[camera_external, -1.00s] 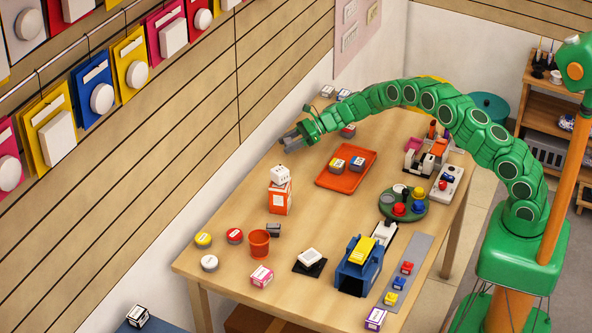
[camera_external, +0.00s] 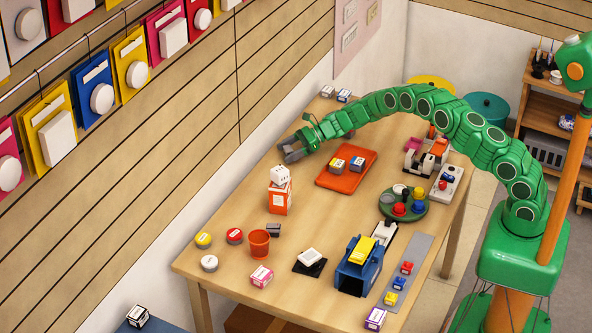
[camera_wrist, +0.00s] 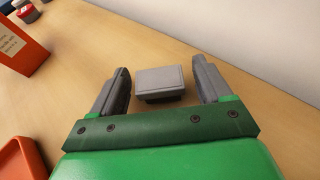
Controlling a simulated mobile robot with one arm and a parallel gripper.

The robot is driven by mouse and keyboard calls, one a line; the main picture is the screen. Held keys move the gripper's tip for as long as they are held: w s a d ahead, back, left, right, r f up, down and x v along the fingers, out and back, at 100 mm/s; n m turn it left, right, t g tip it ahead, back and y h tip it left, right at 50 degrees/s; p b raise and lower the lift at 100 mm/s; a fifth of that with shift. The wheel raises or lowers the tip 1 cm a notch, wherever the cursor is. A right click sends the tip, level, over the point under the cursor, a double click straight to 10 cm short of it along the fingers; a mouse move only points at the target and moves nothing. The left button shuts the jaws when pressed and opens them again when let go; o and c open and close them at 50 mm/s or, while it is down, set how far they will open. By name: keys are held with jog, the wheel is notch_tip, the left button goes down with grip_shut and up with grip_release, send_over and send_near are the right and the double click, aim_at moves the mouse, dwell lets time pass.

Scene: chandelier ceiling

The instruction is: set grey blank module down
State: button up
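The grey blank module (camera_wrist: 160,82) shows in the wrist view as a plain grey block with a flat top and a darker base, on the wooden table. It lies between the two fingers of my gripper (camera_wrist: 158,85), with a gap on each side. My gripper is open. In the external view my gripper (camera_external: 291,152) is low over the table near the wall, left of the red tray; the module cannot be made out there.
The red tray (camera_external: 332,181) with two small modules lies right of my gripper. An orange box (camera_external: 279,199) with a white block on top stands in front of it. Bare table (camera_wrist: 240,130) surrounds the module. The wall (camera_wrist: 270,35) is close behind.

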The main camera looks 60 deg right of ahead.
jog(key=shift+r, duration=0.15)
jog(key=shift+s+d+r, duration=0.1)
jog(key=shift+d, duration=0.05)
jog(key=v, duration=1.1)
jog(key=shift+s+d+r, duration=0.15)
jog(key=shift+s, duration=0.1)
